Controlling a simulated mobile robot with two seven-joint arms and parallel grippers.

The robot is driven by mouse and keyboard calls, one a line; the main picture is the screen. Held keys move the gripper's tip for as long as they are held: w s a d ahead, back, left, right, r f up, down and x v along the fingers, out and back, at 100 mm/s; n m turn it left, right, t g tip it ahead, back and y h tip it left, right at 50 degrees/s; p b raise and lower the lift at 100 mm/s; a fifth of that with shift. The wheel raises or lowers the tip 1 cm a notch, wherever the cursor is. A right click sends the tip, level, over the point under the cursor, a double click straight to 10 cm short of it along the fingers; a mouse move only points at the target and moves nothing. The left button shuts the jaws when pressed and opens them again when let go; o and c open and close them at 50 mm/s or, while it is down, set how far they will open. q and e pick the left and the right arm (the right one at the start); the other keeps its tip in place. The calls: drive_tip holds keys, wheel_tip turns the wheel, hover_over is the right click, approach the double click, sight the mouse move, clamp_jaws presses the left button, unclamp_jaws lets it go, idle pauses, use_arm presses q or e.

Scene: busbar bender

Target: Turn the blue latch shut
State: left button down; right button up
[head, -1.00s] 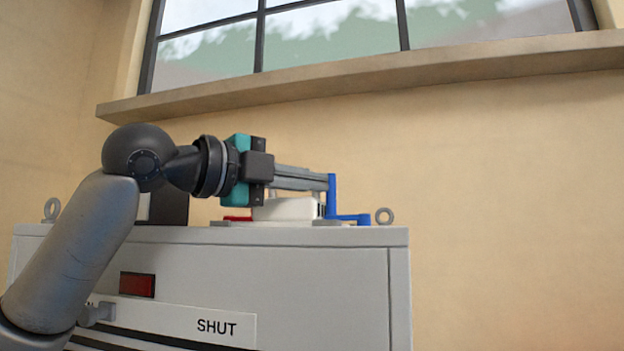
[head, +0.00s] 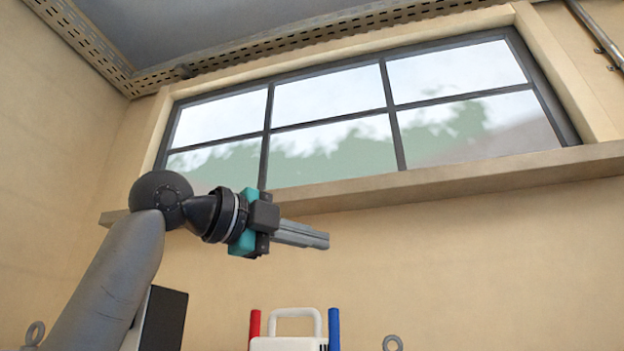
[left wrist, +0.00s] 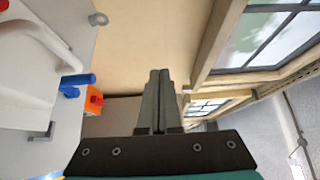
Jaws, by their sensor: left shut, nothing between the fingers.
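The blue latch (head: 334,328) shows in the head view as an upright blue bar at the bottom edge, right of a white handled piece (head: 293,316). Its lower part is cut off by the frame. In the left wrist view the blue latch (left wrist: 78,79) sticks out beside the white piece (left wrist: 28,75). My left gripper (head: 324,240) is shut and empty, up in the air above the latch and apart from it. Its closed fingers (left wrist: 158,75) also show in the left wrist view. My right gripper is not in view.
A red bar (head: 255,324) stands left of the white handle. The window sill (head: 450,185) runs along the wall behind. An orange-red block (left wrist: 93,100) shows beyond the latch.

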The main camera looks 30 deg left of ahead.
use_arm(q)
wheel_tip(320, 180, up, 9)
idle(0.6)
drive_tip(key=shift+s, duration=0.15)
